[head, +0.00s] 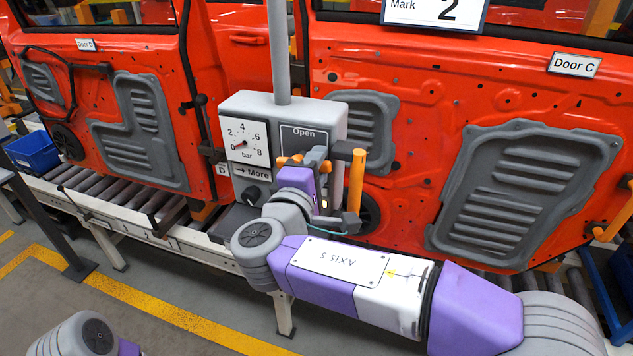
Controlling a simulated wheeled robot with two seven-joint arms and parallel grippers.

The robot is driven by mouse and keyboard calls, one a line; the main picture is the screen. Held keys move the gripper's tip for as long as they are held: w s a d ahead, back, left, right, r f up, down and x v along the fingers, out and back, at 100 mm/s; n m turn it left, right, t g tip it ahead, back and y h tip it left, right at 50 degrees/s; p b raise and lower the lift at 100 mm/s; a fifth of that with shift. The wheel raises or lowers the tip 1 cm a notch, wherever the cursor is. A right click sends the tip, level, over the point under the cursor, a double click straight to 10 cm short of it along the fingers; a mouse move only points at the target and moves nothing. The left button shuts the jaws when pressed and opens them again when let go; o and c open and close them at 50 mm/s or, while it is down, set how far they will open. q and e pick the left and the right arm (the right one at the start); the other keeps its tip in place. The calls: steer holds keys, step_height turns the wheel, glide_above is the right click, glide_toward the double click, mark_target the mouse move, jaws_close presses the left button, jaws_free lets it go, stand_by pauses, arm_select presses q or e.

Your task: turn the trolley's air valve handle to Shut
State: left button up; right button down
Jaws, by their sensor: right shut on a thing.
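The grey air valve box (262,108) stands on a grey post in front of the red doors. Its face carries a round-scale bar gauge (245,141) with the needle low, an "Open" label (305,134), a "More" arrow label and a black knob (252,195). The orange valve handle (289,160) shows just below the "Open" label, partly hidden by my gripper. My right gripper (318,165) is at the handle and shut on it; the exact finger contact is hard to see. Any "Shut" label is hidden. My left gripper is out of view.
An upright orange bar (356,180) stands close to the right of my right gripper. Door D (105,55) and Door C (480,100) stand behind on a roller conveyor (125,200). A blue bin (33,152) is at the left.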

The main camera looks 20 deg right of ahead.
steer(key=shift+f+m+b, duration=0.35)
steer(key=shift+m+b, duration=0.45)
steer(key=shift+b, duration=0.4)
steer(key=c, duration=1)
jaws_free()
steer(key=shift+o, duration=0.2)
steer(key=v, duration=0.7)
steer(key=shift+s+a, duration=0.2)
steer(key=shift+s, duration=0.1)
